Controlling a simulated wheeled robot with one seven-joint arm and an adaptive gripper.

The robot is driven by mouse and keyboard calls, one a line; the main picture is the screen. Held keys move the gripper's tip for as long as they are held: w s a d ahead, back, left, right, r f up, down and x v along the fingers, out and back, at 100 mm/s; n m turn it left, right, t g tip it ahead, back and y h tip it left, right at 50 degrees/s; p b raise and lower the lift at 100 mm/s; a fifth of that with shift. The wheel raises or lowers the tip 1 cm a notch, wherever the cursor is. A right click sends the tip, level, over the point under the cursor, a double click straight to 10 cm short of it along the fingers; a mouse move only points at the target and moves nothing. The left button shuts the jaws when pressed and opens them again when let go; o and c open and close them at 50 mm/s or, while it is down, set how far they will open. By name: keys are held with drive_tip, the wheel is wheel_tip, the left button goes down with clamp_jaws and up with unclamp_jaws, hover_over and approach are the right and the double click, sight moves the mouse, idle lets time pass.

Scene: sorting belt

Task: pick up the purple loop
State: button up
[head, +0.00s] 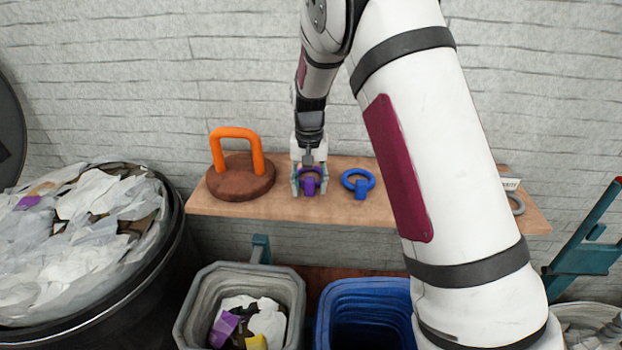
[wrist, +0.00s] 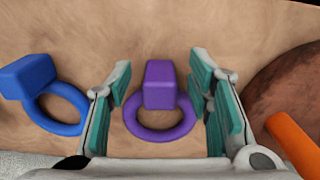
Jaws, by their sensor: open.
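The purple loop (head: 310,186) is a ring with a block-like tab, lying on the wooden shelf (head: 400,208). In the wrist view the purple loop (wrist: 160,100) sits between the two teal-padded fingers of my gripper (wrist: 165,105). The fingers are open, with a gap on each side of the loop. In the head view my gripper (head: 309,182) points down over the loop, and its fingers partly hide it.
A blue loop (head: 359,183) lies to the right of the purple one in the head view. An orange handle on a round brown base (head: 240,178) stands to its left.

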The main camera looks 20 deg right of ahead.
drive_tip(key=shift+f, duration=0.45)
drive_tip(key=c, duration=1)
